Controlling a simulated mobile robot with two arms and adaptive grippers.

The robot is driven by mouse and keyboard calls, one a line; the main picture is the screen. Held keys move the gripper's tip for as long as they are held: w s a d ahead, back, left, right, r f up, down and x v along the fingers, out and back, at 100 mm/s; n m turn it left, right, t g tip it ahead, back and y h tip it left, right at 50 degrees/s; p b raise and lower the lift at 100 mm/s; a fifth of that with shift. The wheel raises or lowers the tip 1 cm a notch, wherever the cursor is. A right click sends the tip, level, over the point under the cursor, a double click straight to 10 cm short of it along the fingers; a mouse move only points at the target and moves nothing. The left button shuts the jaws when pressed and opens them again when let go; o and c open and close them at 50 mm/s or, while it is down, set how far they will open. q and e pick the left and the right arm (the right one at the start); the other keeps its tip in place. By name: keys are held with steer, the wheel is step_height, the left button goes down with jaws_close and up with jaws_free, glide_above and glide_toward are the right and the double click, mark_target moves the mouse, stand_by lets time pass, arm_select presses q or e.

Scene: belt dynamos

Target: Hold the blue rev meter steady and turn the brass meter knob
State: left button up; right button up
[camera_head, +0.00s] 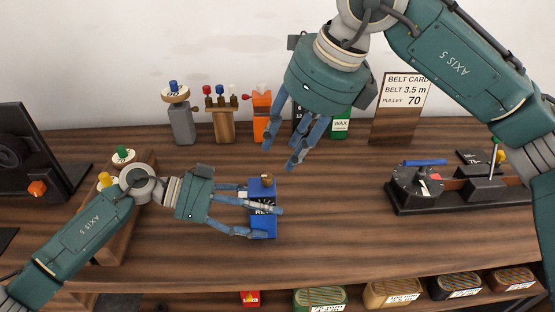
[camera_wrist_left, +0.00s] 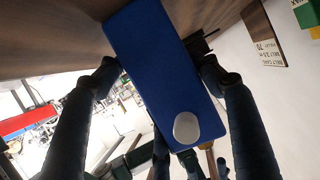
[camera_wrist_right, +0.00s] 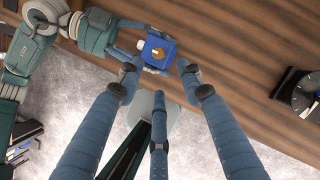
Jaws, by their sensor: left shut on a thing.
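The blue rev meter (camera_head: 263,188) stands on the wooden bench, with its brass meter knob (camera_head: 267,177) on top. My left gripper (camera_head: 262,215) is shut on the meter from the left, its fingers along both sides and partly covering the dark face. In the left wrist view the blue body (camera_wrist_left: 155,60) sits between the fingers, with a pale round button on it. My right gripper (camera_head: 288,160) is above and behind the meter, fingers spread, empty and apart from the knob. In the right wrist view the knob (camera_wrist_right: 158,53) shows beyond the fingertips.
A grey stand (camera_head: 182,125), a wooden holder with coloured knobs (camera_head: 222,125) and an orange item (camera_head: 262,118) stand at the back. A dark-based device (camera_head: 440,205) is at the right. Several labelled tins lie below the front edge. Bench between meter and device is clear.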

arm_select(q)
steer(key=shift+f, duration=0.1)
arm_select(e)
steer(key=shift+v, duration=1.3)
arm_select(q)
steer(key=o, duration=1.7)
steer(key=shift+a, duration=0.1)
